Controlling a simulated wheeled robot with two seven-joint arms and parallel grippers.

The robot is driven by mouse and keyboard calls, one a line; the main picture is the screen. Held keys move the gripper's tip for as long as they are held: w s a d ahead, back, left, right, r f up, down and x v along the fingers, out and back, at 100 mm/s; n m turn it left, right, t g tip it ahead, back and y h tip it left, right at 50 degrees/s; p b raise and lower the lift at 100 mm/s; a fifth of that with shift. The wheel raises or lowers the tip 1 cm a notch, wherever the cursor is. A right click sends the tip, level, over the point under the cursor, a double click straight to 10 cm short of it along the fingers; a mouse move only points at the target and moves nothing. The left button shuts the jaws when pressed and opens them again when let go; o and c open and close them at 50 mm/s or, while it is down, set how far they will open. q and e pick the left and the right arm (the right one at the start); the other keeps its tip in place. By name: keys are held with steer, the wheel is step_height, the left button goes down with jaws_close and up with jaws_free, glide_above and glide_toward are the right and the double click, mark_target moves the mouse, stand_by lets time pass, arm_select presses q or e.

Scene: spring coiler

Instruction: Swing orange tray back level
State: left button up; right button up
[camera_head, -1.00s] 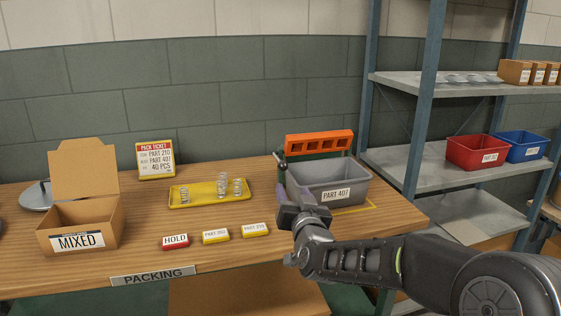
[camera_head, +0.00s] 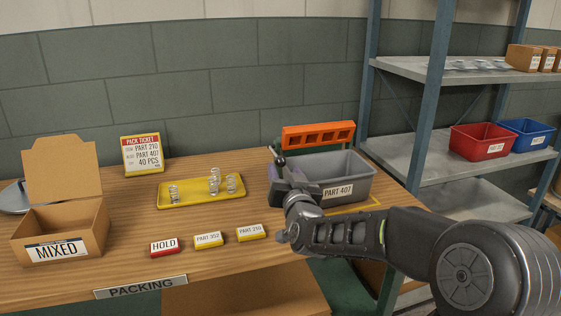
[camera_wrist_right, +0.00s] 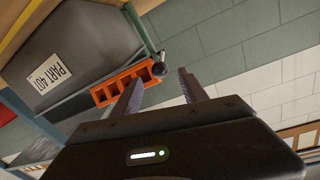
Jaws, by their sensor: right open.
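The orange tray (camera_head: 318,134), with a row of compartments, stands behind the grey PART 407 bin (camera_head: 337,190). Its compartments face the head camera, so it looks tipped up. In the right wrist view the tray (camera_wrist_right: 122,86) lies partly behind one finger. A dark round knob (camera_wrist_right: 160,68) shows by the tray's end, in line with the gap between the fingers. My right gripper (camera_wrist_right: 159,82) is open with nothing clearly between its fingers. In the head view the right gripper (camera_head: 281,172) is at the bin's left side, just below the tray's left end. My left gripper is out of view.
A yellow tray (camera_head: 175,203) with several springs, a HOLD block (camera_head: 168,247) and two yellow label blocks are left of my arm. A MIXED carton (camera_head: 95,238) stands far left. A metal shelf (camera_head: 410,150) with red and blue bins rises at right.

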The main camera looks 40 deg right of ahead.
mark_target(282, 164)
steer(key=x, duration=0.6)
steer(key=shift+w+d+p, duration=0.15)
steer(key=shift+w+p, duration=0.05)
steer(key=shift+p, duration=0.1)
jaws_close()
stand_by(1.1)
